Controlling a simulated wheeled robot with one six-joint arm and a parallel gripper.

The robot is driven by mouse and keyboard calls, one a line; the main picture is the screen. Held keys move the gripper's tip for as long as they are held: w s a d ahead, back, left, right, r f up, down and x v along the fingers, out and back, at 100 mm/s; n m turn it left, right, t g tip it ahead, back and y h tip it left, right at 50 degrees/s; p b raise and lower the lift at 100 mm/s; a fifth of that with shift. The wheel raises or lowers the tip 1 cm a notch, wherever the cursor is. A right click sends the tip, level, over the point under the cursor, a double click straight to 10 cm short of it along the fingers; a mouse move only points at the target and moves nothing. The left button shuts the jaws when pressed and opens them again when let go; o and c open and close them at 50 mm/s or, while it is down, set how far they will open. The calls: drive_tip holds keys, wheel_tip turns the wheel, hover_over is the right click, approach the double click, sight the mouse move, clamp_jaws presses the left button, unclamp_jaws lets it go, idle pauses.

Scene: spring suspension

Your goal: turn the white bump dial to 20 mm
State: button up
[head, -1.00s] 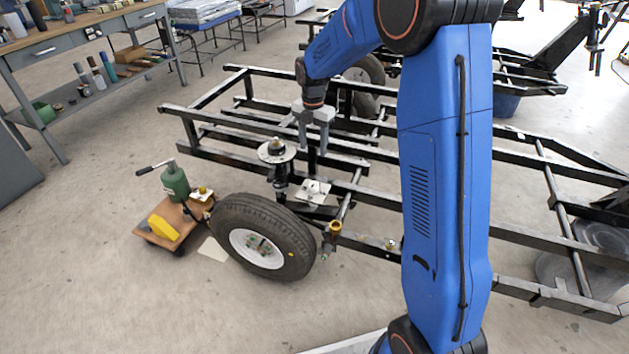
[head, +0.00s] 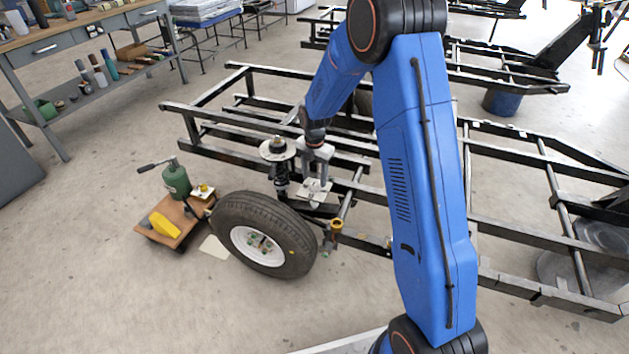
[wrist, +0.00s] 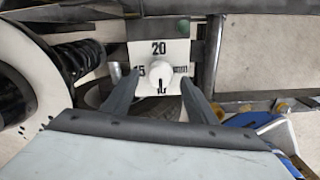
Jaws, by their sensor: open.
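The white bump dial (wrist: 160,76) is a round knob on a white plate (wrist: 172,52) in the wrist view. The plate reads 20 at the top, 15 at the left and a partly hidden 10 at the bottom. A dark line on the knob points down, toward the 10. My gripper (wrist: 157,82) is open, with one finger on each side of the knob; contact cannot be told. In the head view my gripper (head: 313,183) points down over the white plate (head: 318,204) and hides the knob.
A coil spring unit (head: 279,165) stands just left of my gripper, with a wheel (head: 263,235) in front. Black frame rails (head: 350,206) surround the plate. A green jack (head: 176,180) sits on a wooden trolley at left. The floor at front left is clear.

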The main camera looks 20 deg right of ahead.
drive_tip(key=shift+f, duration=1.1)
drive_tip(key=c, duration=1.1)
